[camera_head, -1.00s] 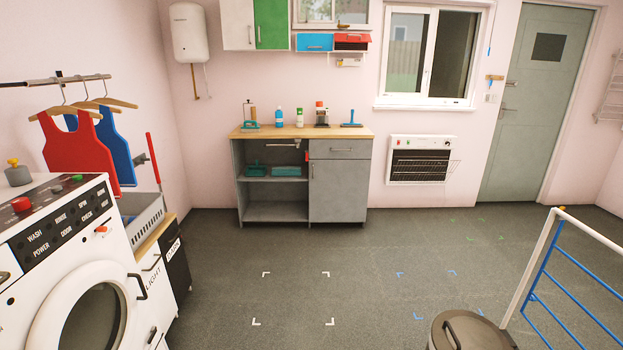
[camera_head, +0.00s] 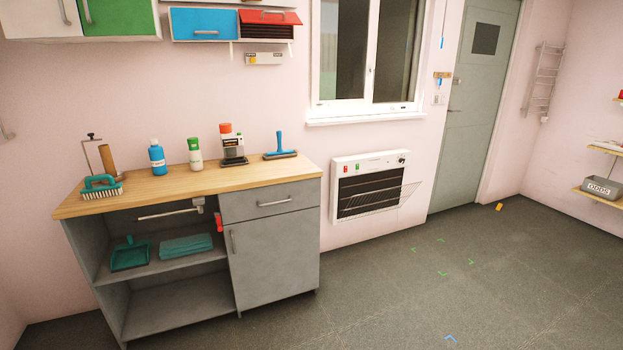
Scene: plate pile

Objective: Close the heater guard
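The wall heater (camera_head: 368,186) is a white box with a dark grille, low on the pink wall right of the grey cabinet and below the window. Its wire guard (camera_head: 385,200) stands out from the front at an angle, its free edge jutting forward and to the right, so it looks open. Red and green switches and a dark knob are on the heater's top panel. Neither of my grippers shows in the head view.
A grey cabinet with a wooden worktop (camera_head: 215,178) stands left of the heater, holding bottles and brushes. A grey-green door (camera_head: 478,110) is to the right. Shelves (camera_head: 590,185) are at the far right. The floor (camera_head: 400,290) before the heater is clear apart from corner marks.

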